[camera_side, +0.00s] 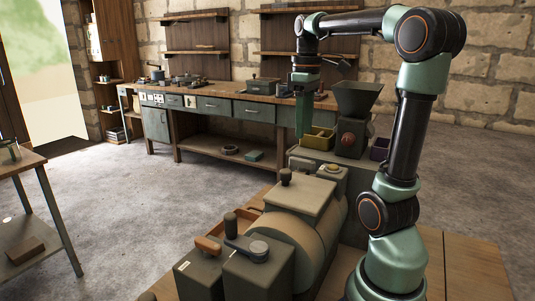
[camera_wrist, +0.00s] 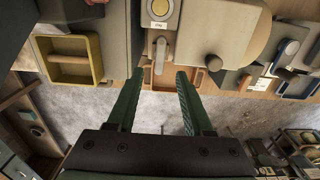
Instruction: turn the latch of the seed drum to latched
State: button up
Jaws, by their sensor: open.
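The tan drum (camera_side: 301,230), which looks like the seed drum, lies on the bench in the side view, under a box-like cover with a dark knob. It also shows at the top of the wrist view (camera_wrist: 228,38). A small grey lever (camera_wrist: 160,54) sits beside it in the wrist view, just beyond my fingertips; I cannot tell whether it is the latch or which way it is set. My gripper (camera_wrist: 160,73) is open and empty, its fingers spread and pointing toward the lever. In the side view my gripper (camera_side: 300,134) hangs above the machine's far end, apart from the drum.
A yellow open bin (camera_wrist: 72,66) stands left of the lever. A dark hopper (camera_side: 357,98) stands behind the drum. An orange-handled lever (camera_side: 208,244) and a grey lever with a round hub (camera_side: 257,248) are at the near end. A long workbench (camera_side: 225,89) stands behind.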

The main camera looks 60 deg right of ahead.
aim_at(302, 159)
notch_tip(302, 159, down, 8)
jog(key=shift+f, duration=0.1)
dwell(0.4)
grip_shut()
